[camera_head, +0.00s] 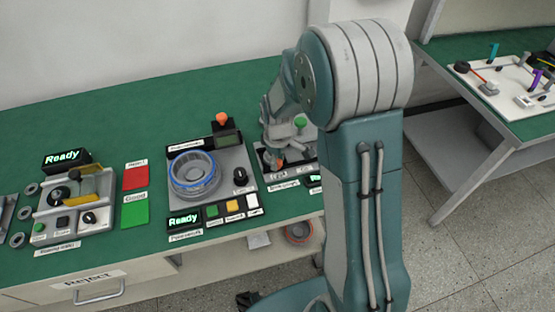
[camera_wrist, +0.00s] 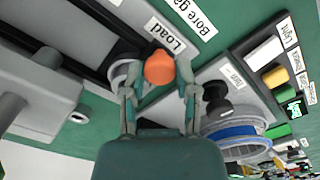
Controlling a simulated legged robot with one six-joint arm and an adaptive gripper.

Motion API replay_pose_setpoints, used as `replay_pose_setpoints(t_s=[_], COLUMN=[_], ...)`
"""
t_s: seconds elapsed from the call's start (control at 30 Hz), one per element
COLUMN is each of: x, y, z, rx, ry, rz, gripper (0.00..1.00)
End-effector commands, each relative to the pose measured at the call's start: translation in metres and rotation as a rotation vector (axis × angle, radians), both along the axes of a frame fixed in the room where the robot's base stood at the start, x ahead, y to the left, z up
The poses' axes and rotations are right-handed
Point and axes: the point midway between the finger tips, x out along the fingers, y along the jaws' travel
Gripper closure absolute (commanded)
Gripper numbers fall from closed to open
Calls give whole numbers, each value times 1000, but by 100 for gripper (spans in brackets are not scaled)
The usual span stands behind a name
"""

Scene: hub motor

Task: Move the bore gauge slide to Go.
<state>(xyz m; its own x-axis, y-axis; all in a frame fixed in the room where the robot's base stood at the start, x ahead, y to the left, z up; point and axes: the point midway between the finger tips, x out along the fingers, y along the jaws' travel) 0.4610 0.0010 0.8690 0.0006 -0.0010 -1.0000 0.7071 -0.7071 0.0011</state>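The bore gauge station (camera_head: 299,171) stands on the green bench, right of the ring-shaped motor fixture, partly hidden by my arm. In the wrist view its orange slide knob (camera_wrist: 160,68) sits beside the "Load" label (camera_wrist: 165,36); the knob also shows in the head view (camera_head: 278,163). I cannot make out a "Go" label.
The fixture with the blue-rimmed ring (camera_head: 193,174) is close by on the left, with a black knob (camera_wrist: 216,98) near my right finger. A grey block (camera_wrist: 48,85) with a round post stands left in the wrist view.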

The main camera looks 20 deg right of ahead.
Motion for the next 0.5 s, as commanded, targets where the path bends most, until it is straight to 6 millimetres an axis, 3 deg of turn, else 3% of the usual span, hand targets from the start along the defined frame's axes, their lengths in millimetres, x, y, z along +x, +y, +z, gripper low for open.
replay_pose_setpoints(t_s=[0.23,0.5], x=[0,-1], y=[-7,-40], z=[-1,-1], rx=[0,1], ry=[3,4], rz=[-2,-3], gripper=[100,100])
